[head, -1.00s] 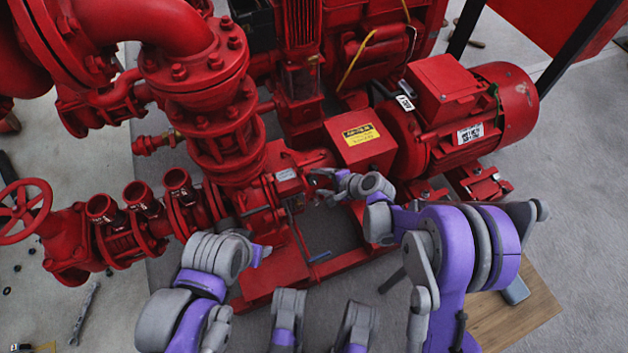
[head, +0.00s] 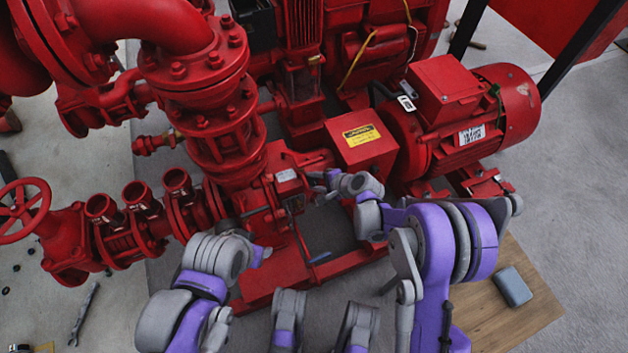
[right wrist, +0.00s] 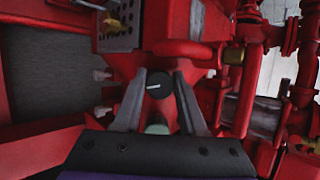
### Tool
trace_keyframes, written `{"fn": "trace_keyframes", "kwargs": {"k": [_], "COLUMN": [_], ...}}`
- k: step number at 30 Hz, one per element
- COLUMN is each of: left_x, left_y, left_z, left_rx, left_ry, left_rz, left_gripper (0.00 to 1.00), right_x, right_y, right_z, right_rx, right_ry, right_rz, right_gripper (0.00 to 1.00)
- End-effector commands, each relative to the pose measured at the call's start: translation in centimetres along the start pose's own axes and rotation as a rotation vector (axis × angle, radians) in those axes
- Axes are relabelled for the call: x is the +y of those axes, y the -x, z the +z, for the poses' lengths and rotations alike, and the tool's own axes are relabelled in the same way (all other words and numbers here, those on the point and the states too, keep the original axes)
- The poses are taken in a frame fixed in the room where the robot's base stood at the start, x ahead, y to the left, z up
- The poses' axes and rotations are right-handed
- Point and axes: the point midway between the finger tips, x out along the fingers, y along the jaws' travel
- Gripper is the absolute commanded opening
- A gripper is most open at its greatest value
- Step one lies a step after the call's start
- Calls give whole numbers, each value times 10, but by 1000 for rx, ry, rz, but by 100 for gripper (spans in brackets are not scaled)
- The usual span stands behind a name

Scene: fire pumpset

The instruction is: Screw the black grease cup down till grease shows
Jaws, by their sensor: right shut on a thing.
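The black grease cup (right wrist: 159,85) shows in the right wrist view as a dark round cap with a pale line across its top. It sits against red pump casing. My right gripper (right wrist: 160,78) has one finger on each side of the cap and is shut on it. In the head view my right gripper (head: 318,184) is at the red bearing housing (head: 284,190) below the large flanged pipe, and the cup cannot be made out there. No grease can be made out. My left arm is at the lower left, its fingers hidden.
A red box with a yellow label (head: 362,148) and a red motor (head: 465,110) stand right of my right gripper. Red valves and a handwheel (head: 22,210) are at left. A wooden board (head: 510,310) with a grey block (head: 513,286) lies at lower right.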

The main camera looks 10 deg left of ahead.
Motion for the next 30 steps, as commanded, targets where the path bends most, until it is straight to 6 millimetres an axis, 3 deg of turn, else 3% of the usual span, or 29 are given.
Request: {"fn": "trace_keyframes", "kwargs": {"k": [11, 30], "left_x": [0, 0], "left_y": [1, 3], "left_z": [0, 0], "left_rx": [0, -1], "left_ry": [0, 0], "left_rz": [0, 0], "left_gripper": [54, 54], "right_x": [0, 0], "right_y": [0, 0], "right_z": [0, 0], "right_rx": [0, 0], "right_ry": [-36, -392], "right_rz": [-14, -153], "right_gripper": [0, 0]}}
